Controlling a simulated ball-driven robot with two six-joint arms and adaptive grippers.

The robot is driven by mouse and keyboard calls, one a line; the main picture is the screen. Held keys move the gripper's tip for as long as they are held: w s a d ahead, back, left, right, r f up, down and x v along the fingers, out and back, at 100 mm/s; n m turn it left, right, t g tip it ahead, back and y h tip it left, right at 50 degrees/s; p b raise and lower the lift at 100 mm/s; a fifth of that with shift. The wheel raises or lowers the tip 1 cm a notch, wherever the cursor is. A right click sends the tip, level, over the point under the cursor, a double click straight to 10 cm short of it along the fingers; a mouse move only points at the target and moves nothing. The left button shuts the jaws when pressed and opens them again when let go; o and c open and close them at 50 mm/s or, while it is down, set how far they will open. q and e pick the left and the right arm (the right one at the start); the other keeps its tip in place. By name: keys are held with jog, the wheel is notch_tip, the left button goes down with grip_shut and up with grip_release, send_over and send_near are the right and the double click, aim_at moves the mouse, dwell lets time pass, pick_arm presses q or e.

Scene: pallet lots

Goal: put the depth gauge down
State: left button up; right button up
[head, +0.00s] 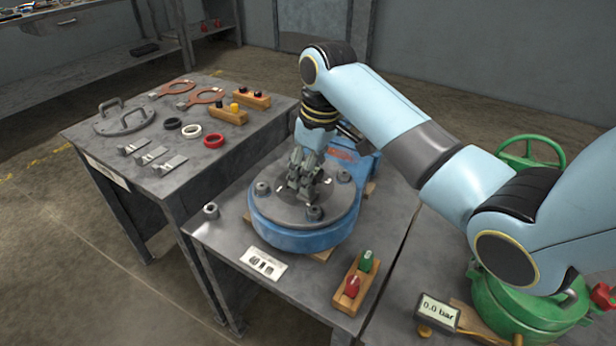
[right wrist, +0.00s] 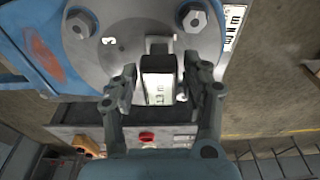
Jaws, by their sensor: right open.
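My right gripper (head: 306,182) points down over the grey bolted top plate (head: 270,205) of the blue round housing (head: 300,236). In the right wrist view its two fingers (right wrist: 160,85) are open, one on each side of a dark block with a pale marked face, which looks like the depth gauge (right wrist: 157,64). Narrow gaps show between the block and the fingers. The block appears to be on the plate; its exact contact is hidden. In the head view the fingers mostly hide it. My left gripper is not in view.
A wooden block with red and green knobs (head: 353,284) and a marked white card (head: 264,262) lie in front. The left table (head: 200,165) holds rings, metal pieces and a handled lid (head: 124,118). A green valve body (head: 525,305) and pressure display (head: 437,312) stand right.

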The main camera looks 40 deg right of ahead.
jog(key=r, duration=0.3)
jog(key=s+r+p, duration=0.1)
jog(key=r, duration=0.5)
jog(key=shift+s+d+r+p, duration=0.15)
jog(key=shift+d+r+p, duration=0.15)
jog(key=shift+r+p, duration=0.1)
jog(key=shift+f, duration=0.1)
